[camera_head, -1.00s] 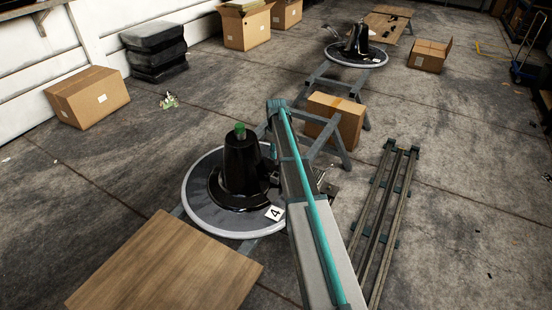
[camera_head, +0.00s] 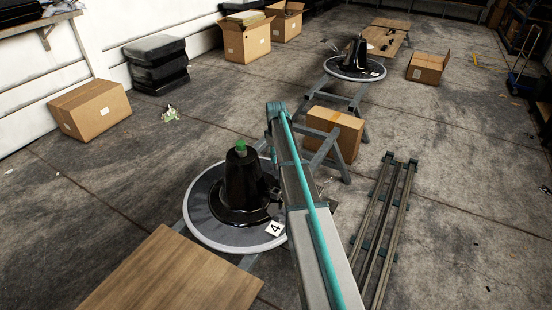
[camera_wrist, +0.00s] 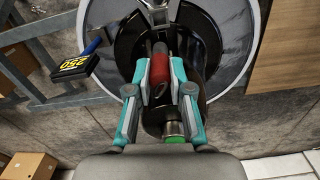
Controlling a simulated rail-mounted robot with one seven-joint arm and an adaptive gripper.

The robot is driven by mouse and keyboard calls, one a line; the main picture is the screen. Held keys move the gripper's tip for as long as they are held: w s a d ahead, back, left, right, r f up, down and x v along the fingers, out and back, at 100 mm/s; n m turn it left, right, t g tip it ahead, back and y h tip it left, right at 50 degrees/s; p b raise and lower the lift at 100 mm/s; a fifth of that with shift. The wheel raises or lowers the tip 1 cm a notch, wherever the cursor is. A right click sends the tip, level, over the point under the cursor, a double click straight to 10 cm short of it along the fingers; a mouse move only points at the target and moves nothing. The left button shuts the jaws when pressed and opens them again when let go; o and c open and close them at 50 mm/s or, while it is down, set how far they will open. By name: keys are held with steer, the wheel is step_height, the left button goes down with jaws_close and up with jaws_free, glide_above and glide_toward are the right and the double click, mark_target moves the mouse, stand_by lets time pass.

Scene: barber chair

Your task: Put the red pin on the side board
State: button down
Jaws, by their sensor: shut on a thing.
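The red pin (camera_wrist: 160,76) shows in the wrist view between the fingertips of my gripper (camera_wrist: 160,70), which is shut on it. The pin is over the black cone-shaped chair base (camera_wrist: 205,55); I cannot tell whether they touch. In the head view the base (camera_head: 241,182) stands on a round grey-rimmed plate (camera_head: 207,235), with a green piece (camera_head: 240,148) on its top. The wooden side board (camera_head: 170,275) lies beside the plate at the lower left; its bare surface also shows at the right of the wrist view (camera_wrist: 285,45). My gripper and the pin cannot be made out in the head view.
A dark block marked 250 (camera_wrist: 75,64) sits left of my gripper in the wrist view. A number 4 card (camera_head: 275,228) lies at the plate's edge. A cardboard box (camera_head: 335,132) and a rail rack (camera_head: 385,225) are right of the plate.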

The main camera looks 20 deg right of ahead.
steer(key=shift+r, duration=0.45)
steer(key=shift+f, duration=0.15)
